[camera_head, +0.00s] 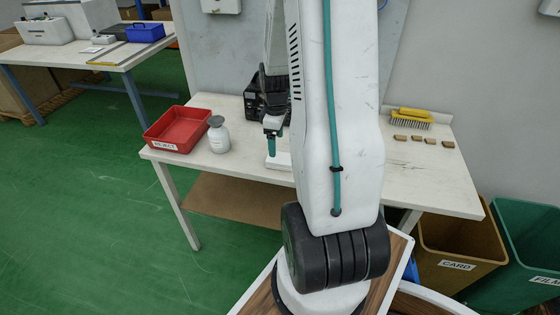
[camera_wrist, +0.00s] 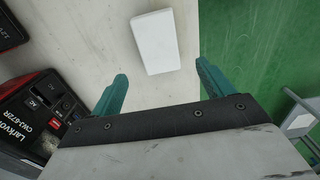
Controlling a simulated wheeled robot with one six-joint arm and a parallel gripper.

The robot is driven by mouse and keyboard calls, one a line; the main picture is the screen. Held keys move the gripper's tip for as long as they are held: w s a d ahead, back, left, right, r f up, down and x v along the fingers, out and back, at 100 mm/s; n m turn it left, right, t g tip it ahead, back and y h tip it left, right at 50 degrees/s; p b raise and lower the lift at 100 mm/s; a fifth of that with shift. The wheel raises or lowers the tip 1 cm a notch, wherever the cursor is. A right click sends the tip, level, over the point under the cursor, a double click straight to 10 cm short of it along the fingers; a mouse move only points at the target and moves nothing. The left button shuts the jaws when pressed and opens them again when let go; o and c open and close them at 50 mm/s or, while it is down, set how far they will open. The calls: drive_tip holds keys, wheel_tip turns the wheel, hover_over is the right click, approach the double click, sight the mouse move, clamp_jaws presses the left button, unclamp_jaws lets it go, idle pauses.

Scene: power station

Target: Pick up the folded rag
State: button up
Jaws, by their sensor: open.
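A folded white pad, which looks like the folded rag (camera_head: 279,164), lies flat on the white table near its front edge, partly hidden behind my arm. In the wrist view the rag (camera_wrist: 153,42) is a plain white rectangle, slightly tilted, beyond the fingertips and within the width of the gap. My gripper (camera_head: 271,142) points down over the rag in the head view. In the wrist view my gripper (camera_wrist: 162,78) has its teal fingers spread apart with nothing between them. I cannot tell how high the fingertips are above the rag.
A black and red device (camera_wrist: 38,112) stands close to the left finger. A yellow brush (camera_head: 411,117) and several small brown blocks (camera_head: 416,139) lie right. Bins (camera_head: 455,250) stand below right.

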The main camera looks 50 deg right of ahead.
sight(281, 157)
drive_tip(key=f, duration=0.2)
drive_tip(key=s+f, duration=0.1)
drive_tip(key=f, duration=0.4)
drive_tip(key=shift+s+d+f, duration=0.1)
drive_tip(key=shift+s+d, duration=0.05)
drive_tip(key=shift+d, duration=0.15)
drive_tip(key=shift+c, duration=0.3)
drive_tip(key=c, duration=1)
